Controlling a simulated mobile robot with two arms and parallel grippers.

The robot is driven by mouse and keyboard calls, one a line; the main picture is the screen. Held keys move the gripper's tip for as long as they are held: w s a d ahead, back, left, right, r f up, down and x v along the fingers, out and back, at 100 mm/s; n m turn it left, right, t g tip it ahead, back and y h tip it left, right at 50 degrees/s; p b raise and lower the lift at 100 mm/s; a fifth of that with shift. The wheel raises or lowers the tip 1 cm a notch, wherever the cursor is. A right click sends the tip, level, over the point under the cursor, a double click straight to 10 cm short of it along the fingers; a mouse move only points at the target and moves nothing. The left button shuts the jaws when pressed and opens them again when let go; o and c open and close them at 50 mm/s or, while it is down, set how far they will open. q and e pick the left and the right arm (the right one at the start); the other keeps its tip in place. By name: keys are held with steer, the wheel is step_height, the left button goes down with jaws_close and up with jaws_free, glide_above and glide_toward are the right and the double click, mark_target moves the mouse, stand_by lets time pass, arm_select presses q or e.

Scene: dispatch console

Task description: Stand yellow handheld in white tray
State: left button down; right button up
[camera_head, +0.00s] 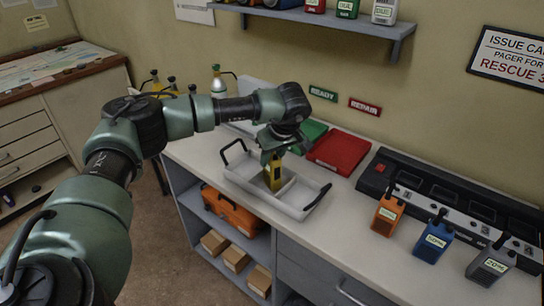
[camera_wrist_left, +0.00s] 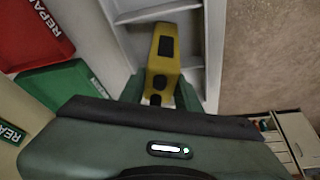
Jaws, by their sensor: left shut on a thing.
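The yellow handheld (camera_head: 274,177) is upright below my left gripper (camera_head: 271,157), which is shut on its upper part. Its lower end is down inside the white tray (camera_head: 238,181), near a divider; I cannot tell whether it touches the floor. The tray stands on the counter and has dark handles at both ends. In the left wrist view the yellow handheld (camera_wrist_left: 164,58) extends away from between the green fingers of my left gripper (camera_wrist_left: 160,92), with part of the white tray (camera_wrist_left: 112,12) around it. My right gripper is not in view.
A red mat (camera_head: 340,151) and a green mat (camera_head: 311,132) lie behind the tray. Orange (camera_head: 387,215), blue (camera_head: 434,240) and grey (camera_head: 489,265) handhelds stand at the right, before a dark charger bank (camera_head: 455,202). A shelf (camera_head: 330,23) hangs above.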

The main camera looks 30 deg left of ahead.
arm_select(q)
steer(key=shift+f, duration=0.15)
steer(key=c, duration=1)
jaws_free()
steer(key=shift+d+r, duration=0.1)
steer(key=shift+r, duration=0.25)
steer(key=b+v, duration=0.2)
steer(key=v, duration=0.9)
steer(key=shift+s+d+r, duration=0.15)
steer(key=shift+r, duration=0.2)
